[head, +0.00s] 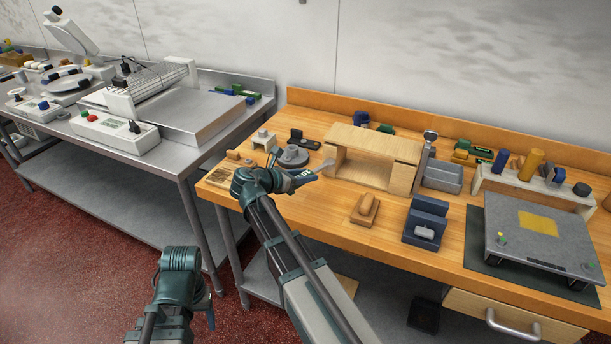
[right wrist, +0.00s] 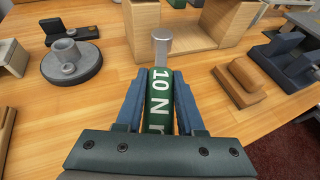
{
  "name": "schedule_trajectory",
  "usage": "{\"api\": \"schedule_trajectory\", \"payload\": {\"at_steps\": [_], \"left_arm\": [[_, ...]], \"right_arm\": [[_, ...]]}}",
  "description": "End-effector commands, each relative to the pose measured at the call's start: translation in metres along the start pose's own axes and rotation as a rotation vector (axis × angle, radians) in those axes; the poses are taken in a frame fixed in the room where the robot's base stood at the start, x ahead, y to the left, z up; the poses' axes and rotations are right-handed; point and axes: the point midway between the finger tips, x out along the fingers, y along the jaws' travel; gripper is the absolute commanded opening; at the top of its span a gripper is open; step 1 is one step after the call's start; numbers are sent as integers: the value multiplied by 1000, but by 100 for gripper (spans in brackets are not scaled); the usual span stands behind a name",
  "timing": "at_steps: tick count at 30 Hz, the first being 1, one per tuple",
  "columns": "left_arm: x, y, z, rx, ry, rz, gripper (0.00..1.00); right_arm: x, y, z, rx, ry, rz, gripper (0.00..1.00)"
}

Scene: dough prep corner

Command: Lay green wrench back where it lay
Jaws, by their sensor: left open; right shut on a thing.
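My right gripper (head: 300,179) is shut on the green wrench (right wrist: 157,97), held over the left part of the wooden bench. In the right wrist view the wrench lies between the blue fingers (right wrist: 158,105), with "10 N" readable on its green handle and its grey metal end (right wrist: 161,45) pointing away. In the head view that end reaches toward the wooden open-front stand (head: 350,169). I cannot tell whether the wrench touches anything below. My left gripper (head: 209,312) is low in front of the benches, over the red floor, open and empty, with its fingers partly hidden.
A grey round base with a post (head: 292,157) stands close left of the wrench. A wooden block (head: 365,210) and a dark blue stand (head: 426,218) are to the right. The bench top (head: 300,208) is bare toward its front edge. A steel table (head: 185,140) stands left.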

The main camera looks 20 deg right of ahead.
Motion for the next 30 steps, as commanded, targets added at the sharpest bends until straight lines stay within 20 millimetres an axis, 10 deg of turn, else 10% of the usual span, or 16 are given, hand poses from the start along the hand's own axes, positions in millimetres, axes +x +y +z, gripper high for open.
{"api": "schedule_trajectory", "payload": {"at_steps": [13,30], "left_arm": [[45,4,-3,0,0,0,67],[48,5,-3,1,0,0,67]], "right_arm": [[17,0,-41,0,-1,0,0],[18,0,-45,0,-1,0,0]]}}
